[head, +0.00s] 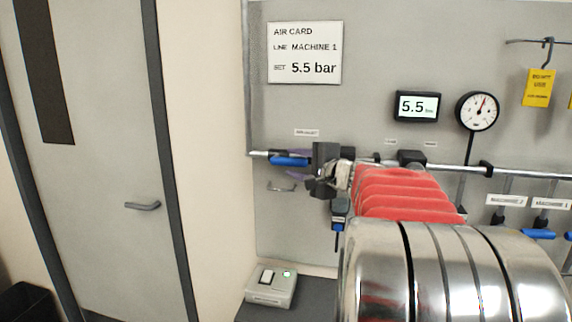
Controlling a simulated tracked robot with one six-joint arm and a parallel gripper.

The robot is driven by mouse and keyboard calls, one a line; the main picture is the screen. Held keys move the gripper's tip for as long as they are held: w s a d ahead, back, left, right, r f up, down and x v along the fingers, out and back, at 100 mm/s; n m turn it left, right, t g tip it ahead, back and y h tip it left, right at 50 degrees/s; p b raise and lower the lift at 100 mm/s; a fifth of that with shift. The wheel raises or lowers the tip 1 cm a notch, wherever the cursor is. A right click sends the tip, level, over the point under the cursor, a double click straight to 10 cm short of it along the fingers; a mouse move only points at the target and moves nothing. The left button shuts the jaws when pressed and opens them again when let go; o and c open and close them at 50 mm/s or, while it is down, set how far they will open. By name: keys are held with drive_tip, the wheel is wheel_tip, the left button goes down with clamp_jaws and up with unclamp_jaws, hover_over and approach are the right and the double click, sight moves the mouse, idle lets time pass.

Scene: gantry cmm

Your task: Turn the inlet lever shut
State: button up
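The inlet lever (288,161) is a blue handle at the left end of the horizontal wall pipe, below a small white label (306,132) whose print is hard to read. The lever lies roughly level, in line with the pipe. My gripper (321,172), dark grey, is just right of the lever, in front of the pipe. It overlaps the lever's right end in the picture; I cannot tell whether they touch. The fingertips are not clear, so I cannot see whether it is open or shut. My arm hides part of the pipe.
A display (417,106) reads 5.5 beside a round gauge (477,111). A card (304,52) says machine 1, 5.5 bar. More blue levers (496,233) hang at right. A small grey device (271,287) with a green light sits below. A door (110,160) is at left.

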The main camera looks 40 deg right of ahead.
drive_tip(key=shift+c, duration=0.5)
drive_tip(key=shift+f, duration=0.1)
clamp_jaws()
drive_tip(key=shift+w+a+f, duration=0.1)
drive_tip(key=shift+a, duration=0.1)
drive_tip(key=shift+d, duration=0.2)
